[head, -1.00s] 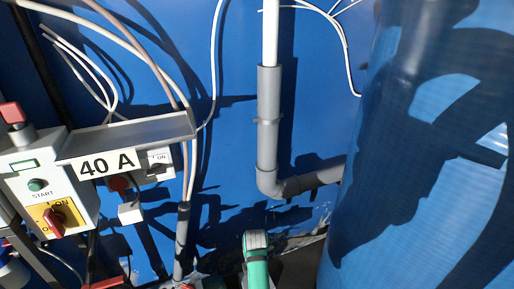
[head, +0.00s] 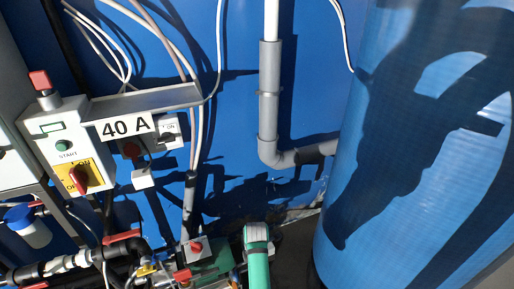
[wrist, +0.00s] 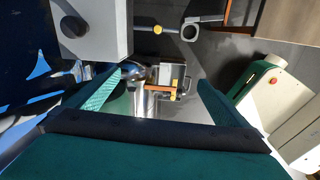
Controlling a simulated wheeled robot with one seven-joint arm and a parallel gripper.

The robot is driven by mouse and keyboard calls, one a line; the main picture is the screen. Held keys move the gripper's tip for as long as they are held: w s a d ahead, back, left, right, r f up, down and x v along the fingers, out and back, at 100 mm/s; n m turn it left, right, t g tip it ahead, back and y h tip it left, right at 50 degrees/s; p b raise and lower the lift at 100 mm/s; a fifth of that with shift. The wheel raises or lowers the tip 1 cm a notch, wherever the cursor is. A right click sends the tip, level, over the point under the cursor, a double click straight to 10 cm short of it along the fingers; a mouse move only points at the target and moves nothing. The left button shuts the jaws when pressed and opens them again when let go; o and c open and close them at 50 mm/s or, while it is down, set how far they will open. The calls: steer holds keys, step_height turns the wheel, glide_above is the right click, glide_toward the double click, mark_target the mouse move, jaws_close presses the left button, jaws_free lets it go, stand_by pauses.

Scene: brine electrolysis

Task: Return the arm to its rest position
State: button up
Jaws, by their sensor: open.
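My gripper (wrist: 160,79) shows in the wrist view with its two green fingers wide apart. Nothing is between the fingers; the floor and some metal equipment show beyond the gap. In the head view, a green and grey part of my arm (head: 257,250) rises at the bottom middle, in front of the blue wall. The gripper itself cannot be made out in the head view.
A control box (head: 70,150) with a red-yellow switch and a 40 A label (head: 127,125) is at left. Valves and piping (head: 130,255) lie below it. A grey pipe (head: 268,110) runs down the wall. A large blue tank (head: 420,150) fills the right.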

steer(key=s+a+f+m+t, duration=0.4)
steer(key=s+f+m, duration=0.2)
steer(key=s+f, duration=0.35)
steer(key=s+r+m+t, duration=0.25)
steer(key=s+m, duration=0.25)
steer(key=s, duration=0.6)
steer(key=s+d+r+m+t, duration=0.2)
steer(key=s+r+m+t, duration=0.2)
steer(key=s+r, duration=0.6)
steer(key=s+d+r+m+t, duration=0.2)
steer(key=s+r+m+t, duration=0.2)
steer(key=s+r, duration=0.6)
step_height(320, 180, up, 8)
steer(key=m, duration=0.2)
steer(key=shift+s+d+f+m, duration=0.2)
steer(key=shift+d+m, duration=0.1)
steer(key=shift+d, duration=0.1)
